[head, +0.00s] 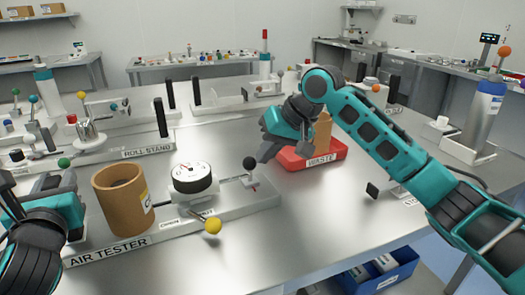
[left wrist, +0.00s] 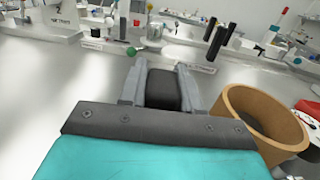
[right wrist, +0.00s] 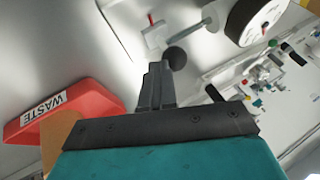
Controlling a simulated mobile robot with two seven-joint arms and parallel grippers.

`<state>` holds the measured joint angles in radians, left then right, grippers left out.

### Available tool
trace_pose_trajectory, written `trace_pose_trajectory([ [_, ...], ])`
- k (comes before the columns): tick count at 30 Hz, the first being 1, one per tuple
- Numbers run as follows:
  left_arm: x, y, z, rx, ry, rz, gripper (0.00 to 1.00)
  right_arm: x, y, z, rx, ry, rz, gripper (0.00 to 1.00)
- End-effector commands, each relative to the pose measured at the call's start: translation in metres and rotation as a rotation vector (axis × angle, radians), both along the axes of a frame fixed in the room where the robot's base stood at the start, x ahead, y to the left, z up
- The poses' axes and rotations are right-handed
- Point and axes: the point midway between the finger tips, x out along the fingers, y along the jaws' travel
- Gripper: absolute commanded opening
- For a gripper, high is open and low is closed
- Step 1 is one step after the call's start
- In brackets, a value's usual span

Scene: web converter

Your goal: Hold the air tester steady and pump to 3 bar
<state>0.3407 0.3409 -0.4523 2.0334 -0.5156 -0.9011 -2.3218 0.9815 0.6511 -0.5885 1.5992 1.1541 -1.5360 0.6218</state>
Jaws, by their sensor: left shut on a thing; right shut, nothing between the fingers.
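The air tester (head: 240,207) is a long grey base near the front edge, labelled at its left end. Its white-faced gauge (head: 191,174) stands mid-base; the needle reading is too small to tell. A black ball knob (head: 249,163) stands at its right end, and a yellow-knobbed lever (head: 213,226) sticks out in front. My left gripper (head: 68,181) is shut on a dark block-like grip (left wrist: 163,90) at the tester's left end. My right gripper (head: 265,154) is shut and empty, fingertips close beside the black knob, which also shows in the right wrist view (right wrist: 176,57); contact is unclear.
A brown cardboard core (head: 122,205) stands between my left gripper and the gauge. A red waste tray (head: 325,152) lies beneath and behind my right forearm. The roll stand (head: 130,143) is behind the tester. Bare table lies to the tester's right.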

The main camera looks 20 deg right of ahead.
Motion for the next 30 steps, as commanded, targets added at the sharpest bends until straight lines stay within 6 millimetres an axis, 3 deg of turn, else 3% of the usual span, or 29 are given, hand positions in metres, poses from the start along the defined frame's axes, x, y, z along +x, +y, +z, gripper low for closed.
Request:
trace_pose_trajectory([
  [1,0.0,-0.002,-0.013,-0.001,0.03,-0.002,0.0,-0.002,0.018,-0.002,0.008,0.002,0.015,0.0],
  [3,0.0,-0.002,-0.013,0.0,0.03,-0.002,0.0,-0.004,0.033,-0.001,0.009,0.001,0.017,0.0],
  [10,0.0,-0.002,-0.013,0.0,0.03,-0.002,0.0,-0.006,0.057,-0.002,0.008,0.003,0.012,0.0],
  [22,0.0,-0.002,-0.013,0.0,0.03,-0.002,0.0,-0.007,0.052,-0.002,0.007,0.004,0.011,0.0],
  [29,0.0,-0.002,-0.013,0.0,0.03,-0.002,0.0,-0.011,0.014,0.007,0.006,-0.001,0.005,0.0],
  [30,0.0,-0.002,-0.013,0.0,0.03,-0.002,0.0,-0.015,0.01,0.016,0.007,-0.006,0.007,0.0],
])
